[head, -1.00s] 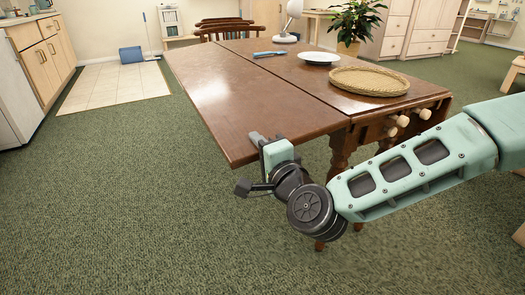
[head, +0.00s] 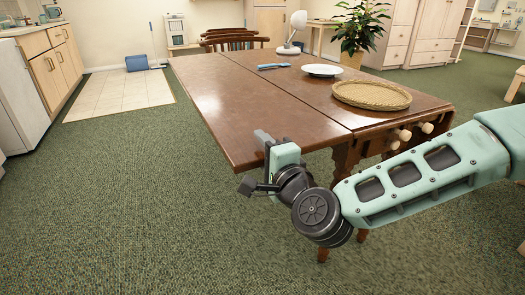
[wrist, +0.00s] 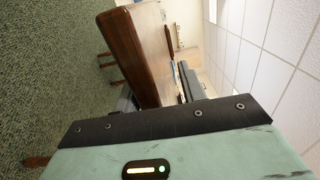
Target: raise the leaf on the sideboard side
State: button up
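The table is dark brown wood with a long seam along its top. Its left leaf (head: 225,115) stands out about level with the middle section (head: 300,85). My gripper (head: 270,142) is at the leaf's near edge, close to its outer corner, with a dark finger over the top. In the wrist view the leaf (wrist: 142,50) lies between the two dark fingers (wrist: 158,92), which appear closed on its edge. The underside of the leaf and any support beneath it are hidden in the head view.
Two wooden pegs (head: 403,134) stick out at the near end. Chairs (head: 230,40) stand behind. Green carpet left is clear.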

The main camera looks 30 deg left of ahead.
jog(key=p+v, duration=0.2)
jog(key=v, duration=1.5)
jog(key=shift+d+p, duration=0.2)
jog(key=shift+p, duration=0.1)
jog(key=shift+s+f, duration=0.15)
